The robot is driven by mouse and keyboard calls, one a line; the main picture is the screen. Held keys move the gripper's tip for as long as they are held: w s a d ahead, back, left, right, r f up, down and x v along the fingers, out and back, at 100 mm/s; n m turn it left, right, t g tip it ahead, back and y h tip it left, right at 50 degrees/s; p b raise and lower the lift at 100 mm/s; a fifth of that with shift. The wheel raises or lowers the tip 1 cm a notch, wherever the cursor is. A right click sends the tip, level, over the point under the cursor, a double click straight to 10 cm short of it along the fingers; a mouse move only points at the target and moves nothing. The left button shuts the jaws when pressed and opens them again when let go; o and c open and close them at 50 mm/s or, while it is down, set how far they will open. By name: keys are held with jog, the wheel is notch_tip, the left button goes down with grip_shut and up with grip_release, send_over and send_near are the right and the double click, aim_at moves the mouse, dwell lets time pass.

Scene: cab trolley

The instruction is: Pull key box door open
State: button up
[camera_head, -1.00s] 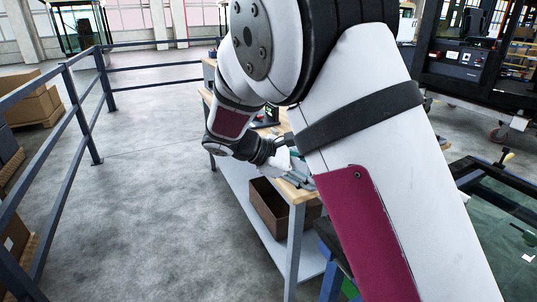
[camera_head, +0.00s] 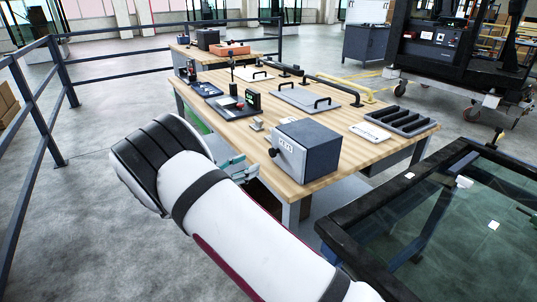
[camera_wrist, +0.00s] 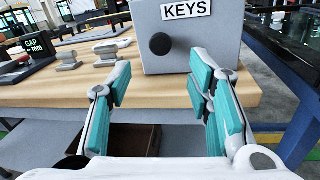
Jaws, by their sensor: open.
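The key box (camera_head: 306,150) is a grey-blue box with a lighter door labelled KEYS. It stands near the front edge of the wooden workbench (camera_head: 225,105). Its round black knob (camera_wrist: 160,43) sits on the door below the label in the wrist view; the knob also shows in the head view (camera_head: 273,153). The door looks shut. My gripper (camera_wrist: 158,82) is open and empty, with teal pads. It is in front of the bench edge, below the knob and apart from it. In the head view my arm partly hides the gripper (camera_head: 238,168).
On the bench are a black slotted tray (camera_head: 403,121), a grey plate with handles (camera_head: 308,98), and a small display (camera_head: 253,99). A brown bin (camera_wrist: 128,139) is below. A dark-framed glass table (camera_head: 440,205) stands at the right, and railings at the left.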

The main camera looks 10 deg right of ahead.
aim_at(271, 153)
jog(key=x, duration=1)
grip_shut()
